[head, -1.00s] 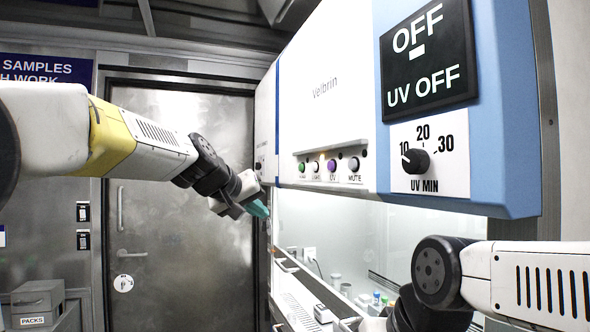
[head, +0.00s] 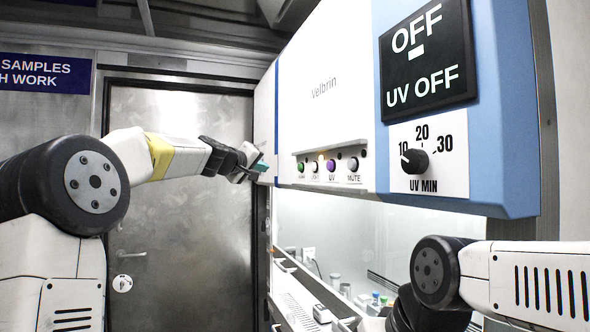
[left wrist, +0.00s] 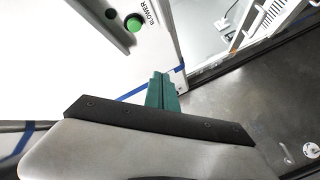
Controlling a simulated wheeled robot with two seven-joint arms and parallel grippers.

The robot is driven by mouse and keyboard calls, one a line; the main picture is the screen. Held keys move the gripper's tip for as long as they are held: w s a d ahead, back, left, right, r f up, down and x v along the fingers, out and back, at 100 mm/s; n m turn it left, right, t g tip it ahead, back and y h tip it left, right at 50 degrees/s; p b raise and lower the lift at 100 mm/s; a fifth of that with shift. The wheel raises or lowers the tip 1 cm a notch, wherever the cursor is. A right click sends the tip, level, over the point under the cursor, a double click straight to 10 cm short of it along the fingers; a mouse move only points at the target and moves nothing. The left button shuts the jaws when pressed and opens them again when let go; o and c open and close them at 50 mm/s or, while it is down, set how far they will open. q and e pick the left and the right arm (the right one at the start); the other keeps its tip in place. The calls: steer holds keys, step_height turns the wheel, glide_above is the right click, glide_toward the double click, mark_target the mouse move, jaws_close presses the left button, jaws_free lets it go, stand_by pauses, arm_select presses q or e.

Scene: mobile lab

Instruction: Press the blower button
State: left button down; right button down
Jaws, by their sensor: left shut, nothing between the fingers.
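The blower button is a round green button (left wrist: 133,23) with a BLOWER label beside it in the left wrist view. In the head view the green button (head: 301,166) is the leftmost in the row on the white cabinet front. My left gripper (head: 261,166) is just left of that row at about button height, its teal fingertips near the cabinet's left edge. In the left wrist view the fingers (left wrist: 162,92) are shut together and empty, apart from the green button, which lies above and to their left. My right gripper is not in view.
Right of the green button sit a lit button (head: 315,166), a purple button (head: 331,165) and a black MUTE button (head: 353,164). A UV timer knob (head: 414,161) and a dark display (head: 427,52) reading UV OFF are further right. A metal door (head: 170,270) stands behind.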

arm_select(q)
steer(key=w+d, duration=0.2)
steer(key=d, duration=0.6)
steer(key=shift+w, duration=0.25)
stand_by(1.8)
steer(key=shift+w+d, duration=0.1)
steer(key=shift+d, duration=0.2)
steer(key=shift+w+d, duration=0.2)
steer(key=shift+d, duration=0.35)
stand_by(0.6)
stand_by(0.4)
steer(key=shift+s+a, duration=0.3)
steer(key=shift+a, duration=0.6)
steer(key=a, duration=0.1)
steer(key=s+a, duration=0.1)
steer(key=a, duration=0.2)
steer(key=shift+s+a, duration=0.3)
steer(key=shift+a, duration=0.1)
